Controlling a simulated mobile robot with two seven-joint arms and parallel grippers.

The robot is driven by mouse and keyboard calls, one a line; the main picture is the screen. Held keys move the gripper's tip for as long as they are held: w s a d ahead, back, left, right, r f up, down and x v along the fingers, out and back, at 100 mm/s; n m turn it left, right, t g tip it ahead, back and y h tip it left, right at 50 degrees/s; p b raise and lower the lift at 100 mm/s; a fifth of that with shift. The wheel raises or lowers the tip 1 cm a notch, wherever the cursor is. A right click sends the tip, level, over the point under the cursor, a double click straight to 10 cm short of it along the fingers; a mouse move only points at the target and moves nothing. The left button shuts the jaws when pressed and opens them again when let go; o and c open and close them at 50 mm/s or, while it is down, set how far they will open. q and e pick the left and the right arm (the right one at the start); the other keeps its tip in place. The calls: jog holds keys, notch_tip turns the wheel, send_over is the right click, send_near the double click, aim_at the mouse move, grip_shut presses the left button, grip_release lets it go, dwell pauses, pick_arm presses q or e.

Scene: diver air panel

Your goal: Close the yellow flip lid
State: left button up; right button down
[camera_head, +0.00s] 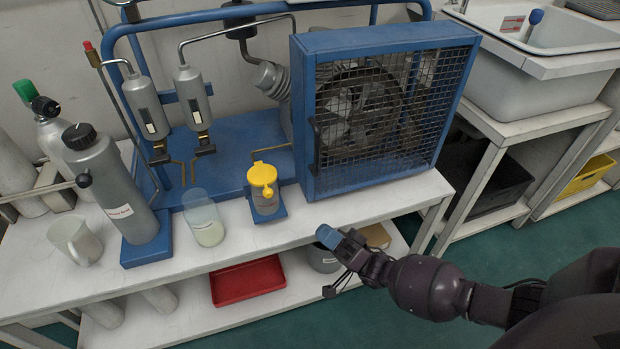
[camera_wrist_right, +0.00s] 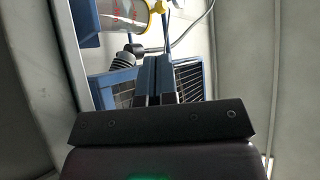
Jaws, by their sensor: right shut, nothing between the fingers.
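The yellow flip lid (camera_head: 262,174) sits on top of a small clear jar (camera_head: 266,206) in a blue holder at the front of the blue rig. A rounded yellow knob sticks out at its front; I cannot tell how far the lid stands open. In the right wrist view the jar (camera_wrist_right: 120,14) is at the top, with yellow lid parts (camera_wrist_right: 158,8) beside it. My right gripper (camera_head: 328,237) is shut and empty, right of and nearer than the jar, beyond the bench's front edge and apart from the lid. Its blue fingers (camera_wrist_right: 155,76) are together. My left gripper is out of view.
A clear beaker (camera_head: 205,220) stands just left of the jar. The blue caged fan (camera_head: 375,110) stands close on its right. A grey bottle (camera_head: 110,185) is farther left. The lower shelf holds a red tray (camera_head: 248,281). A sink (camera_head: 540,85) is at right.

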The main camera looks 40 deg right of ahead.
send_near(264, 179)
jog(key=a+r, duration=0.3)
jog(key=shift+w+a+r, duration=0.2)
jog(key=shift+a+r, duration=0.3)
jog(key=shift+a, duration=0.05)
jog(key=shift+h, duration=0.3)
